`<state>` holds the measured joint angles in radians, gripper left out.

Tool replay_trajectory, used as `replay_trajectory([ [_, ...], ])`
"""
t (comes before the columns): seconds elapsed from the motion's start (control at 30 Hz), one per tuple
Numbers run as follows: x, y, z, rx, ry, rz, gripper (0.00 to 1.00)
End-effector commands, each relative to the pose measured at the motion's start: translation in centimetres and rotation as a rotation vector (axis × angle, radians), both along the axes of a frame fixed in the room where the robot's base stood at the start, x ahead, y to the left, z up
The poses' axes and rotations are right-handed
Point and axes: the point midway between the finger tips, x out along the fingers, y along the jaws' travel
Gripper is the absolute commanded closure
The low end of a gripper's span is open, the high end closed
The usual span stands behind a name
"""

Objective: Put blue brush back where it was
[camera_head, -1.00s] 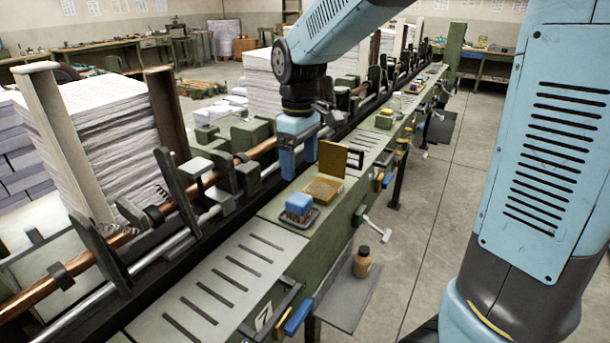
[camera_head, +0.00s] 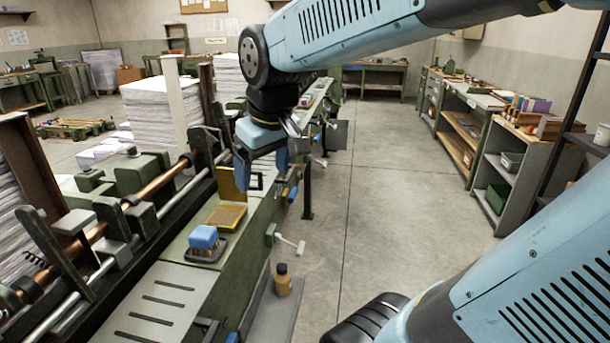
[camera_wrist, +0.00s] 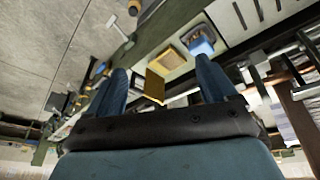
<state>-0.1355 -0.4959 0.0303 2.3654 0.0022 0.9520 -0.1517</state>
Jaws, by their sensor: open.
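The blue brush (camera_head: 204,237) has a blue block top and pale bristles. It sits bristles down on a small dark tray (camera_head: 206,256) on the green bench of the long machine. It also shows in the wrist view (camera_wrist: 200,42), beyond the fingertips. My gripper (camera_head: 262,172) is open and empty, raised above the bench, farther along it than the brush and to its right. Both blue fingers show in the wrist view (camera_wrist: 160,68), with a gap between them.
An open yellow box (camera_head: 228,217), lid raised, stands just beyond the brush. A brown bottle (camera_head: 283,280) stands on a low side shelf to the right. Paper stacks (camera_head: 160,115) stand behind the machine. Open floor (camera_head: 380,200) lies right of it, with shelving (camera_head: 510,165) at the far right.

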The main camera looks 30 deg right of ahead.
Motion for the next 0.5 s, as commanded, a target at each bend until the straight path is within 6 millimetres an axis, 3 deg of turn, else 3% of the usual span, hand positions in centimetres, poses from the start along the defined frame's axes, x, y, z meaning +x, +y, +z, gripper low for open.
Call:
replay_trajectory([
  [0.2,-4.2,-2.8,0.4,0.052,-0.106,-0.19,0.15],
  [0.37,-5.9,-4.8,0.3,0.077,-0.152,-0.272,0.15],
  [0.5,-6.5,-5.2,0.2,0.085,-0.166,-0.299,0.15],
])
